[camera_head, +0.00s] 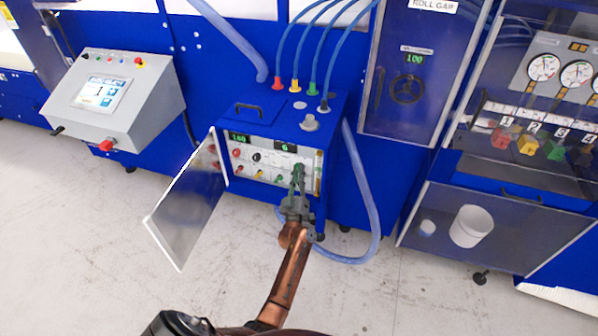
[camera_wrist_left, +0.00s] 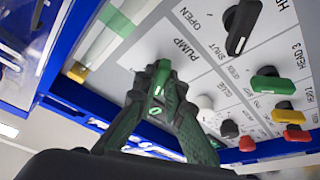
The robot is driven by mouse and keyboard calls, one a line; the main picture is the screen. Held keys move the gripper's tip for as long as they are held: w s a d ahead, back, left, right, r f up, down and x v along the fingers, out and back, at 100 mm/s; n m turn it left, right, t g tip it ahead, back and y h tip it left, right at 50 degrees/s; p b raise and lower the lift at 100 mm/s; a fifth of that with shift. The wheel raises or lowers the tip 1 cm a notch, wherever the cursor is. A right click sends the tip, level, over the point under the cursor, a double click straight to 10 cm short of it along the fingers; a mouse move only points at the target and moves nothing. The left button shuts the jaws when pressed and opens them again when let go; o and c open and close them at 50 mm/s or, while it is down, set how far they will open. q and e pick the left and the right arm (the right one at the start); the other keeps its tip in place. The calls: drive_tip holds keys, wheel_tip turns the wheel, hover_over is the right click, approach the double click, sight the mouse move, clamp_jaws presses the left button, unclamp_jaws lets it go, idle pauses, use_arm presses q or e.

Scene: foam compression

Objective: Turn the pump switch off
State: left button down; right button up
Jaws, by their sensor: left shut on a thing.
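The pump switch (camera_wrist_left: 158,84) is a green knob beside the label PUMP on the grey front panel (camera_wrist_left: 200,50) of the blue pump box (camera_head: 262,118). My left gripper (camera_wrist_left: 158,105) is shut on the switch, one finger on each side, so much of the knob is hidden. In the head view, my left gripper (camera_head: 298,190) reaches up to the lower right of the panel. I cannot tell the switch's setting. My right gripper is not in view.
Black (camera_wrist_left: 240,27), green (camera_wrist_left: 273,83), yellow (camera_wrist_left: 247,143) and red (camera_wrist_left: 296,133) knobs sit near the switch. The box's open door (camera_head: 187,205) stands out to the left. A blue hose (camera_head: 371,200) loops at the right. The floor in front is clear.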

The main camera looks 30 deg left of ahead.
use_arm(q)
drive_tip(key=c, duration=2)
unclamp_jaws()
